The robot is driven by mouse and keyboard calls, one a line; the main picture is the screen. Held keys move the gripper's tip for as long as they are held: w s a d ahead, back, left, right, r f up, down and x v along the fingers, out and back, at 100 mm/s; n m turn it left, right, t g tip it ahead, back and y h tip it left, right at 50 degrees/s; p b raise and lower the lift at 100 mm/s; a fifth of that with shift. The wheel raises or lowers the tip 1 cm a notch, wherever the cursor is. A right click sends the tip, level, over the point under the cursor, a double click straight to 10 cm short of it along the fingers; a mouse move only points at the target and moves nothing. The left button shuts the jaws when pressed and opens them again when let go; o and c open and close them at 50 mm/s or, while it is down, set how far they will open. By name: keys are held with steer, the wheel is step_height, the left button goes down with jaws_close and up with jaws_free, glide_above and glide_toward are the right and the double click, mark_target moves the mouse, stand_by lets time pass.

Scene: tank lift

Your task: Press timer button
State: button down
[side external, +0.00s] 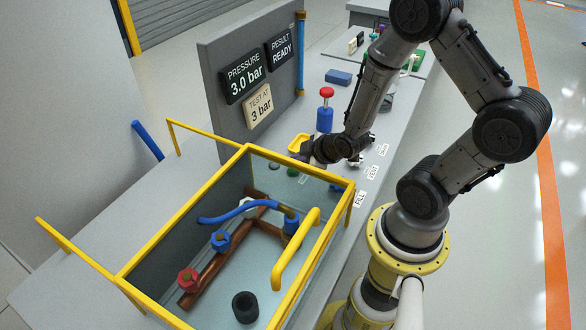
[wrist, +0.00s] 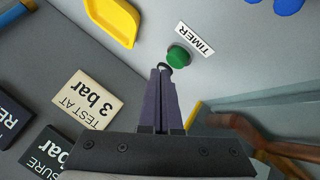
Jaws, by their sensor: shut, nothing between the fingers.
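The green timer button (wrist: 179,55) is on the grey bench beside a white TIMER label (wrist: 195,39) in the wrist view. In the side external view, a small green spot that looks like the button (side external: 292,172) shows through the tank's clear wall. My gripper (wrist: 164,72) is shut and empty, its fingers pointing at the bench with the tips right beside the button's edge. Whether they touch it I cannot tell. In the side external view my gripper (side external: 309,157) is low behind the tank's far edge, its tips partly hidden.
The yellow-framed tank (side external: 140,262) with pipes and valves stands close by. A yellow tray (wrist: 115,20) and a red-topped blue pump (side external: 325,118) are near. A panel (side external: 222,55) carries displays reading 3.0 bar and READY, plus a TEST AT 3 bar card (side external: 259,106).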

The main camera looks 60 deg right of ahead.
steer(key=shift+f, duration=0.15)
steer(key=shift+f, duration=0.25)
steer(key=shift+f, duration=0.5)
stand_by(0.9)
steer(key=shift+r, duration=0.9)
steer(key=shift+r, duration=2.55)
